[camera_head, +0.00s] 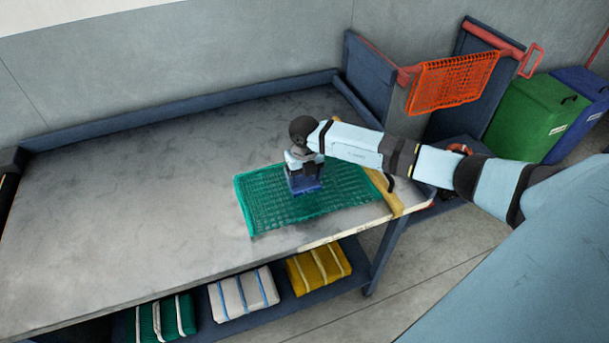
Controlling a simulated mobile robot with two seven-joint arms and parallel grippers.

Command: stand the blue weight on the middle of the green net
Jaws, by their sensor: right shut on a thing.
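The green net (262,210) lies flat on the grey table (130,190) near its right end. My right gripper (304,174) points down over the middle of the net and is shut on the blue weight (305,187). The weight looks upright. Its lower edge is at or just above the net, and I cannot tell whether it touches. The gripper hides the weight's upper part. My left gripper is not in view.
A yellow strip (384,194) edges the table's right end. An orange net (453,83) hangs from a red rail behind. Green (530,115) and blue (582,100) bins stand at the right. Folded bundles (243,293) lie on the lower shelf. The table's left is clear.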

